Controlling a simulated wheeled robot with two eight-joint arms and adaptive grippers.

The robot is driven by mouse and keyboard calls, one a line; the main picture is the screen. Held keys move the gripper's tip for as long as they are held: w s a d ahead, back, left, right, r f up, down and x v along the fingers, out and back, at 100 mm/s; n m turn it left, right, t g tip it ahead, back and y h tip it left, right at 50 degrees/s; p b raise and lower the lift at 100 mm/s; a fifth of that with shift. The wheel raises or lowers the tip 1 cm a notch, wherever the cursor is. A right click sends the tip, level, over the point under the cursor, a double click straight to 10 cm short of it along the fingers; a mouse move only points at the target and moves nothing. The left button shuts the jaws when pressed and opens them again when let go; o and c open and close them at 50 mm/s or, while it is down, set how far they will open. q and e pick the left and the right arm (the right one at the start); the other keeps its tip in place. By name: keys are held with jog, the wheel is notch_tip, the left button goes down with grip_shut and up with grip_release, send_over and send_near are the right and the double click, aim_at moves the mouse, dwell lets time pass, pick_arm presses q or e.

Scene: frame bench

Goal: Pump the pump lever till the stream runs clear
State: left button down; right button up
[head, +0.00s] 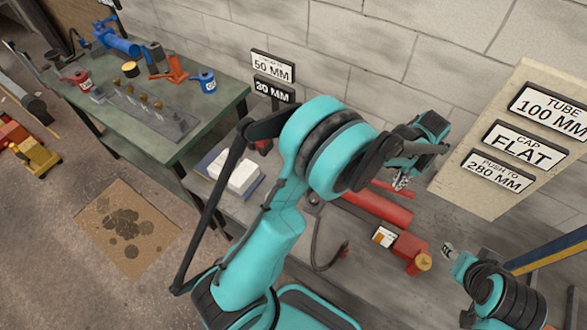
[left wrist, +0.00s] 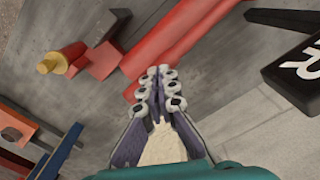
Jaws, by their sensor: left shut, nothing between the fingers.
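A red pump-like unit lies on the grey bench, with a long red cylinder (head: 377,208), a red block with a white label (head: 405,250) and a brass fitting (head: 424,262). In the left wrist view the red cylinder (left wrist: 180,45) and the brass fitting (left wrist: 50,63) show. I cannot tell for sure which part is the pump lever, and no stream is visible. My left gripper (head: 400,182) is shut and empty, above the cylinder; its closed fingertips (left wrist: 160,85) show in the left wrist view. My right gripper (head: 447,249) is right of the brass fitting; its opening is unclear.
A dark curved hose (head: 318,254) lies left of the red block. A sign board (head: 458,187) leans at the wall. A green side table (head: 215,110) holds tools and small cans at the left. A stained cardboard sheet (head: 165,215) lies on the floor.

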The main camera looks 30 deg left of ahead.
aim_at(394, 192)
pick_arm(q)
notch_tip(394, 192, down, 6)
jog(key=b, duration=0.4)
notch_tip(394, 192, up, 9)
jog(key=p, duration=0.5)
jog(key=shift+p, duration=0.4)
jog(key=shift+f, duration=0.1)
notch_tip(394, 192, down, 9)
jog(key=b, duration=0.7)
notch_tip(394, 192, up, 9)
jog(key=p, duration=0.6)
notch_tip(394, 192, up, 5)
jog(key=p, duration=0.3)
